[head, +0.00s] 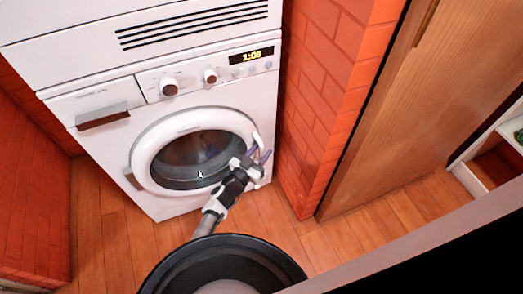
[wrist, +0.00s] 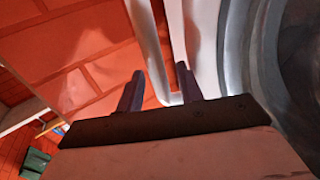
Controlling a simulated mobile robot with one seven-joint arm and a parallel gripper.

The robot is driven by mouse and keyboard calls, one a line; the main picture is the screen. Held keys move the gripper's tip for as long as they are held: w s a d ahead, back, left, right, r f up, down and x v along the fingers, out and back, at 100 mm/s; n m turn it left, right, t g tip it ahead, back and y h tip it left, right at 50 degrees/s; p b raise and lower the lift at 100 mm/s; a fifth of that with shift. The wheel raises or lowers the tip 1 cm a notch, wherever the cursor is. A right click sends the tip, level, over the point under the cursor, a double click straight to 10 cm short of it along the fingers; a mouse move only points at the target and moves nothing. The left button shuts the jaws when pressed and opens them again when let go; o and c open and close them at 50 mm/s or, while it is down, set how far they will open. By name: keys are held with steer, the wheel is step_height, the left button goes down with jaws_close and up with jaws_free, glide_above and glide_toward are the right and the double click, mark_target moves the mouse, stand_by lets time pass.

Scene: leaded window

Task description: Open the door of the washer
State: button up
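The white washer (head: 110,95) stands against a brick wall. Its round door (head: 146,160) has a white ring and dark glass, and looks shut in the head view. A white handle (head: 257,139) sits at the door's right edge. My gripper (head: 259,155) is at this handle, low on the right side of the door. In the wrist view my gripper (wrist: 160,88) has its two dark fingers apart. The lower end of the white handle (wrist: 150,50) shows between and beyond the fingertips. I cannot tell whether either finger touches it.
A brick pillar (head: 325,100) stands close to the washer's right side. A wooden door or panel (head: 430,120) is further right. Wooden floor (head: 345,235) is free in front. The detergent drawer (head: 102,117) and knobs are above the round door.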

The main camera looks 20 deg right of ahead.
steer(key=shift+w+d, duration=0.25)
steer(key=shift+d, duration=0.1)
jaws_close()
steer(key=shift+s, duration=0.1)
